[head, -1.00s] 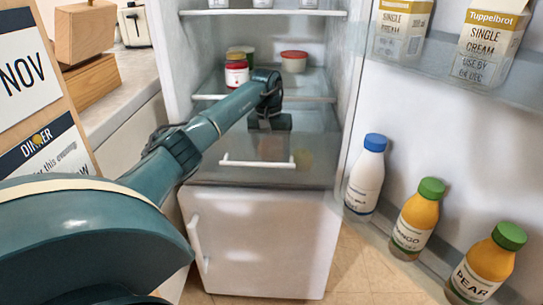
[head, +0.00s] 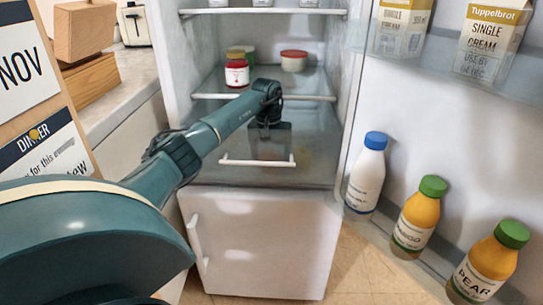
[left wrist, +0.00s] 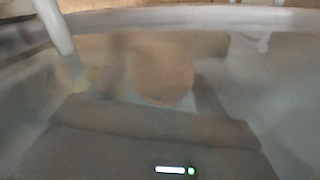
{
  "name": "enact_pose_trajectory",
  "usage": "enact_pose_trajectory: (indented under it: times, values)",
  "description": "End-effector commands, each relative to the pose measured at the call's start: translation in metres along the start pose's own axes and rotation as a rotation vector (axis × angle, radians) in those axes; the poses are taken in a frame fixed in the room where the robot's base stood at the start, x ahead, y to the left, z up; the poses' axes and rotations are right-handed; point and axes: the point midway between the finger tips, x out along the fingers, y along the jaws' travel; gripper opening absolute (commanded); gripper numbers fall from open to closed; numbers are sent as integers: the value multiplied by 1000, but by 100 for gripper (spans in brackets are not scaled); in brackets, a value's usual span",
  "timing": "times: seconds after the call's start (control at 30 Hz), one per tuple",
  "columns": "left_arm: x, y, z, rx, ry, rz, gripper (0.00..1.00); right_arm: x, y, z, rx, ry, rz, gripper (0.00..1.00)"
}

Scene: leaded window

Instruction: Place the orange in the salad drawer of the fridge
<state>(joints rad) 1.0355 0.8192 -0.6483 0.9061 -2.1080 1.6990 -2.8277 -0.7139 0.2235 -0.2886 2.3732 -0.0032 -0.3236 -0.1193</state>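The salad drawer (head: 215,172) is the see-through compartment at the bottom of the open fridge, with a white handle bar on its front. My left arm reaches into the fridge, and my left gripper (head: 270,143) points down at the drawer, behind the handle. In the left wrist view, a hazy, round, pale orange shape (left wrist: 163,80) lies just beyond the gripper body; it looks like the orange. Whether the fingers touch it is too blurred to tell. In the head view the orange is not clear. My right gripper is not in view.
A glass shelf with a red-lidded jar (head: 237,74) and a red-lidded tub (head: 294,60) lies above and behind the gripper. The open fridge door at right holds bottles (head: 366,173) and cream cartons (head: 490,40). A worktop (head: 125,85) stands at left.

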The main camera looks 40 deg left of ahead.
Motion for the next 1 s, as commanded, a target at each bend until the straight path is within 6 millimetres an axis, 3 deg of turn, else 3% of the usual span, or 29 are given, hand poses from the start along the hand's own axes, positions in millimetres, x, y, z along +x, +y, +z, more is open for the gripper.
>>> enact_pose_trajectory:
  times: [0.13, 0.47, 1.0]
  values:
    - [0, 0, 0, 0, 0, 0, 88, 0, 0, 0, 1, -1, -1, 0]
    - [-8, 1, 0, 1, 1, 2, 88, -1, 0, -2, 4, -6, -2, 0]
    - [-115, 1, 0, 0, 2, 0, 88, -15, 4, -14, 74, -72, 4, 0]
